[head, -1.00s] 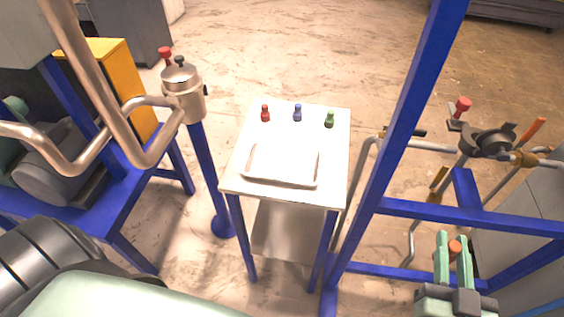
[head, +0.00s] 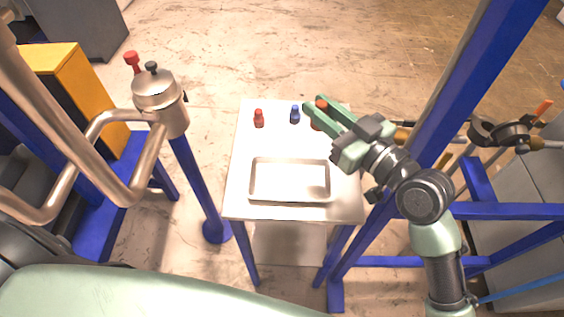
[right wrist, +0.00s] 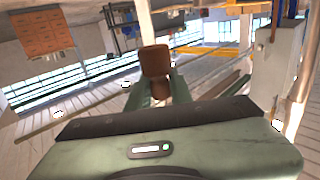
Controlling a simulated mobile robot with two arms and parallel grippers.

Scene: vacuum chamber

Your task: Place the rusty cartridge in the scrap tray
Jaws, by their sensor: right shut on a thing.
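My right gripper (head: 313,110) reaches in from the right over the far right part of the small white table. It is shut on the rusty cartridge (head: 321,103), whose orange-brown end shows between the green fingers. In the right wrist view the cartridge (right wrist: 155,60) is a brown block at the fingertips. The scrap tray (head: 290,182) is a shallow, empty metal tray on the near half of the table. The gripper is beyond it and to its right. My left gripper is not in view.
A red piece (head: 258,118) and a blue piece (head: 295,114) stand at the table's (head: 241,150) far edge. A blue frame post (head: 480,90) rises close to my right arm. A metal canister with pipes (head: 160,100) stands left of the table.

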